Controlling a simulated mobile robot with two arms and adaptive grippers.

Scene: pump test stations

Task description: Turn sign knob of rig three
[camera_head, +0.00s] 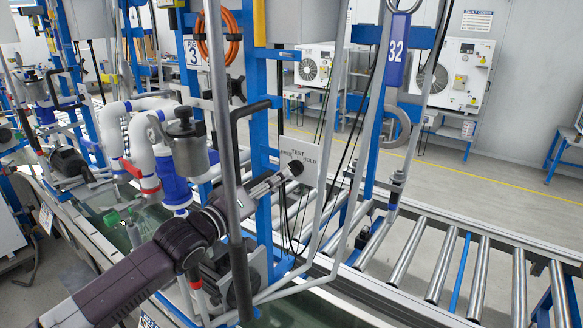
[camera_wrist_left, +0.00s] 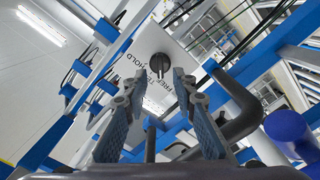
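My left gripper (camera_head: 290,170) reaches toward the plate from the lower left. In the wrist view its two fingers (camera_wrist_left: 155,82) are spread, one either side of the knob's line, with nothing between the pads. Contact with the knob cannot be told. My right gripper is not in view.
A roller conveyor (camera_head: 440,265) runs at the right.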

